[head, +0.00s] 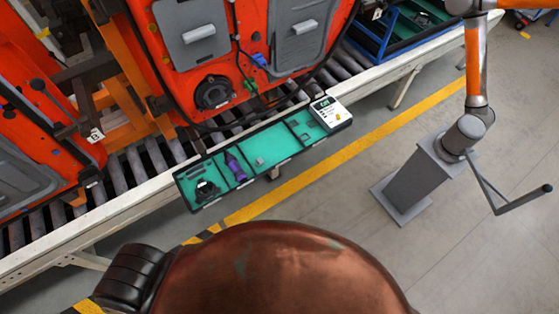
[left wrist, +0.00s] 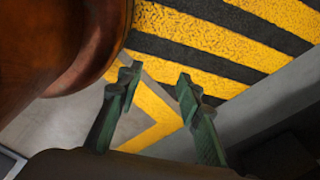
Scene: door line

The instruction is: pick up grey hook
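A small grey piece (head: 259,161) lies in a middle compartment of the green-lined tray (head: 275,176) in the head view. It may be the grey hook, but it is too small to tell its shape. A purple bottle-like item (head: 236,167) and a black round part (head: 206,190) lie in compartments to its left. My left gripper (left wrist: 158,77) shows only in the left wrist view. Its two green fingers are apart with nothing between them, above the floor and away from the tray. My right gripper is in neither view.
The tray sits along the edge of a roller conveyor (head: 120,217) carrying orange door panels (head: 255,30). A white device (head: 331,113) stands at its right end. An orange and grey arm on a pedestal (head: 412,180) stands at right. The floor between is clear.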

